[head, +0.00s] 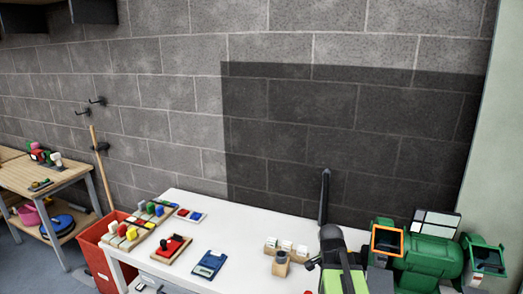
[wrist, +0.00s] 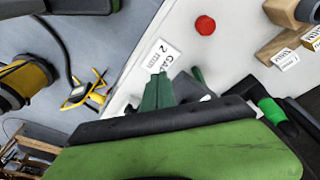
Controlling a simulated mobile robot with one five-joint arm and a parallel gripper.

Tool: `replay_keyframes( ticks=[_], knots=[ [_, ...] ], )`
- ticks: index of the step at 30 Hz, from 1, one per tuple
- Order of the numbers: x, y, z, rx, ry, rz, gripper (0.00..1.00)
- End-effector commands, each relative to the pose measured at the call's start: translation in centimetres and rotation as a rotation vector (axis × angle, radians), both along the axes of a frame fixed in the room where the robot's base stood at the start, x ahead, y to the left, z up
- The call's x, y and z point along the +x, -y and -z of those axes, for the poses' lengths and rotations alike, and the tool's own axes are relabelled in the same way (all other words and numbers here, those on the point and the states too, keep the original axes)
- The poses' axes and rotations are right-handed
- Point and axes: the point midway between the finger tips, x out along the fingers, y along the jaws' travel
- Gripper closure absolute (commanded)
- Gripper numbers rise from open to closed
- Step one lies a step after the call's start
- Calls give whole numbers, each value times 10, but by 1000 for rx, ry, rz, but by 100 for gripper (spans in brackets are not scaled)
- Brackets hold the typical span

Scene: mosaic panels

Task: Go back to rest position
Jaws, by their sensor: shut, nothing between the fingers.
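My gripper (wrist: 158,92) shows in the wrist view as dark green fingers close together, with nothing between them. It is over the edge of the white table (wrist: 228,62), near a white printed card (wrist: 163,57). A green and black part of my arm shows at the lower right of the head view, at the front of the white table (head: 228,225). The fingertips cannot be made out in the head view.
A green machine (head: 432,252) stands at the table's right. A wooden block with white cards (head: 287,250), a blue item (head: 209,263) and a red-topped board (head: 170,248) lie on the table. A red bin (head: 92,243) stands left. Bare tabletop lies between these things.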

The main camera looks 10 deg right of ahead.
Motion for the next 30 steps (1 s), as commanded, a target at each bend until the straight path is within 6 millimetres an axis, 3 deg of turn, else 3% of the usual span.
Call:
replay_keyframes(
  ticks=[1,3,9,15,18,30],
  knots=[
    [8,-40,2,15,-11,-116,100],
    [15,-88,5,40,-30,-278,100],
    [8,-200,9,120,-90,-794,100],
    [-3,-213,9,175,-126,-1154,100],
    [-4,-213,9,177,-138,-1251,100],
    [-4,-211,9,174,-141,-1281,100]
  ],
)
